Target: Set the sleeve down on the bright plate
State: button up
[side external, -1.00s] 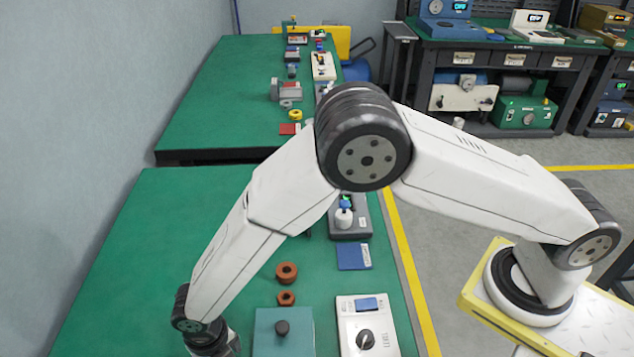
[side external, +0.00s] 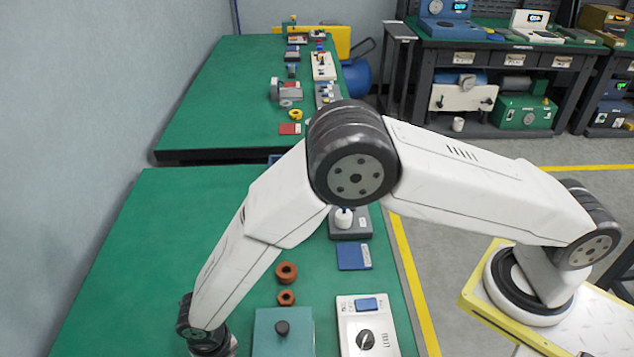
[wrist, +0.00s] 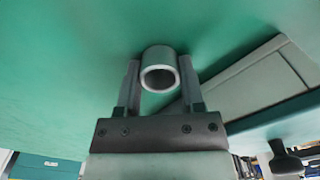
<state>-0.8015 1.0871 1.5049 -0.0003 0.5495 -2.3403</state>
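The sleeve (wrist: 148,56) is a short grey hollow tube, with its open end towards the camera in the wrist view. My gripper (wrist: 160,80) is shut on it, with one finger against each side. A pale grey flat plate (wrist: 256,82) lies to the right of the gripper in the wrist view; I cannot tell for sure that it is the bright plate. In the side external view the gripper and sleeve are out of sight below the bottom left edge. Whether the sleeve touches anything below is unclear.
A teal box with a black knob (side external: 270,340) and a white dial box (side external: 377,336) stand right of my wrist. Two orange rings (side external: 287,266), a blue block (side external: 353,256) and a grey device (side external: 352,232) lie behind. The green table's (side external: 180,230) left side is clear.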

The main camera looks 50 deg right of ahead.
grip_shut()
jog(key=shift+r, duration=0.15)
jog(key=shift+r, duration=0.8)
jog(key=s+d+r, duration=0.5)
jog(key=s+r, duration=0.2)
jog(key=s+d+r, duration=0.3)
jog(key=s+r, duration=0.1)
jog(key=shift+d+r, duration=0.1)
jog(key=shift+d, duration=0.2)
